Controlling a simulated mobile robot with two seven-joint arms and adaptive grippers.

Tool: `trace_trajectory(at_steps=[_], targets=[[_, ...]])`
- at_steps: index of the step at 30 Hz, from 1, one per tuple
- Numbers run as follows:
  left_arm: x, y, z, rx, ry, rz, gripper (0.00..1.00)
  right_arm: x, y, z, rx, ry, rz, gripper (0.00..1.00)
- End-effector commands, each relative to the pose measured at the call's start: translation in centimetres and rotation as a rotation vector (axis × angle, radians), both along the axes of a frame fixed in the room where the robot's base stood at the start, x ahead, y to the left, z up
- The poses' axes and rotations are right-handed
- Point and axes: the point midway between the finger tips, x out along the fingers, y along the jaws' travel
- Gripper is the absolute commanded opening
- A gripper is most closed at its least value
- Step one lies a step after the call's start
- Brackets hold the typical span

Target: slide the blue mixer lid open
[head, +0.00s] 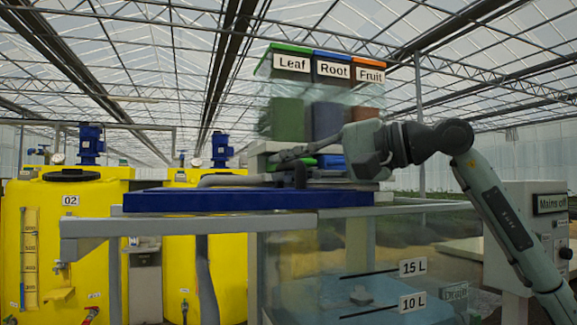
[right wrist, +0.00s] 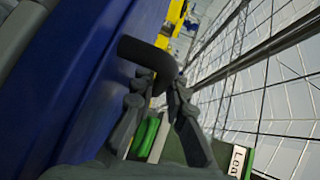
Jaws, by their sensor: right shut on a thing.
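The blue mixer lid (head: 220,201) lies flat on a grey rail frame (head: 100,228). Its left part reaches past the left wall of the clear mixer tank (head: 400,245), and the frame right of the lid is uncovered. A dark bar handle (right wrist: 148,52) shows between my fingers in the right wrist view, beside the blue lid surface (right wrist: 75,75). My right gripper (head: 278,157) is above the lid in the head view, fingers pointing left, shut on the handle. It also shows in the right wrist view (right wrist: 155,90). My left gripper is not in view.
Clear bins labelled Leaf, Root and Fruit (head: 320,95) stand behind my right gripper. Yellow tanks (head: 75,240) with blue motors stand at the left. A grey pipe (head: 205,275) hangs below the lid's left part. A Mains off box (head: 540,225) is at the right.

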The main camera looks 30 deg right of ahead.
Motion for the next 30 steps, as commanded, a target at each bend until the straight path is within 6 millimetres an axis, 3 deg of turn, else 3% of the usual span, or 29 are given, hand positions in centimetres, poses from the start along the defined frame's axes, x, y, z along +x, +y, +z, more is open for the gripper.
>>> trace_trajectory(at_steps=[17, 18, 20, 30], targets=[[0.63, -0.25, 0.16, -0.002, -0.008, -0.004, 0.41, -0.03, 0.05, -0.02, 0.0, 0.0, 0.002, 0.0], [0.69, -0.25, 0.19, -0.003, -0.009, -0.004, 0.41, -0.03, 0.05, -0.02, 0.0, 0.0, 0.002, 0.14], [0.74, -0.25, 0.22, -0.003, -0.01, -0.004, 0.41, -0.03, 0.04, -0.01, 0.0, 0.0, 0.001, 0.21], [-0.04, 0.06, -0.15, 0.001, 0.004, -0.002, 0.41, -0.16, -0.12, 0.02, 0.0, 0.0, -0.001, 0.22]])
